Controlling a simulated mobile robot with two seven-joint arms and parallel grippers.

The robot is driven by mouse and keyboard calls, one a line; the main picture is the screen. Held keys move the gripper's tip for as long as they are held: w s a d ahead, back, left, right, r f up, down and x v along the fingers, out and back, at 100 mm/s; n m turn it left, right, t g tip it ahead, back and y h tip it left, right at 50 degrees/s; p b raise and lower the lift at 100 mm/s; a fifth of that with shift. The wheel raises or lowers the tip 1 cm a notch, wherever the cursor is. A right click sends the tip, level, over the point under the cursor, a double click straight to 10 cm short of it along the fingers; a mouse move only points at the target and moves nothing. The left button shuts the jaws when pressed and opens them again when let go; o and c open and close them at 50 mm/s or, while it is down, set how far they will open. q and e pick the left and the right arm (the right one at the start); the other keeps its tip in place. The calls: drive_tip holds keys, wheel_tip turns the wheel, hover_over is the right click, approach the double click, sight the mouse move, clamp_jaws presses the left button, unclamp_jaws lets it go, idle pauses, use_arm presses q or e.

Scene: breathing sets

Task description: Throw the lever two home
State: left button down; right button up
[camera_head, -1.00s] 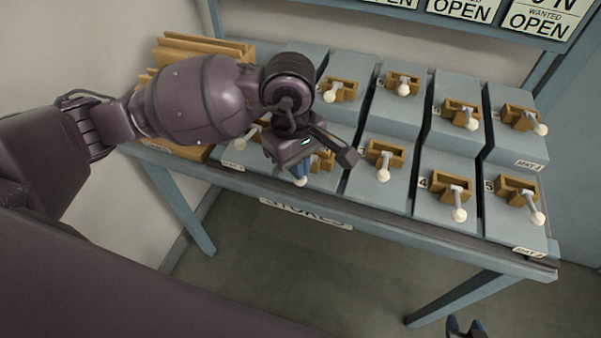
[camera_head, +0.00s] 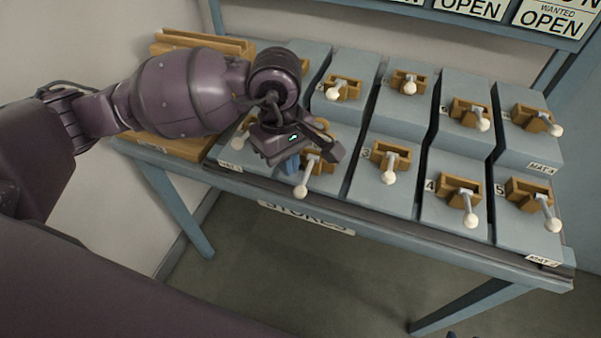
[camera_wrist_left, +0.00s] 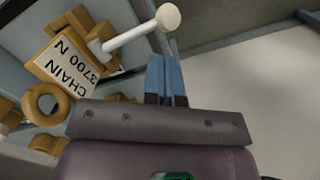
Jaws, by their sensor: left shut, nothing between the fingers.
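Lever two (camera_head: 307,178) stands in the wooden bracket of the second front block from the left, its white knob hanging out toward the front edge. My left gripper (camera_head: 289,166) is just left of it, its blue fingers together and empty. In the left wrist view the shut fingers (camera_wrist_left: 166,80) are beside and below the lever's shaft and knob (camera_wrist_left: 168,17), with no clear hold on it. A tag reading CHAIN 3700 N (camera_wrist_left: 70,62) and a wooden ring (camera_wrist_left: 46,104) are close by.
Levers three (camera_head: 388,168), four (camera_head: 465,205) and five (camera_head: 545,208) stand in a row to the right, with a second row of levers behind. Lever one's block (camera_head: 232,158) is partly behind my left gripper. Wooden pieces (camera_head: 190,42) lie at the left. Floor is open in front.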

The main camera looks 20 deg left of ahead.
use_arm(q)
wheel_tip(320, 180, up, 11)
drive_tip(key=shift+w+a+p, duration=0.3)
drive_tip(key=shift+a+p, duration=0.05)
drive_tip(key=shift+a, duration=0.1)
use_arm(e)
drive_tip(key=shift+w+r, duration=0.25)
drive_tip(key=shift+r, duration=0.2)
drive_tip(key=shift+w+r, duration=0.2)
drive_tip(key=shift+r, duration=0.25)
use_arm(q)
drive_tip(key=shift+f, duration=0.1)
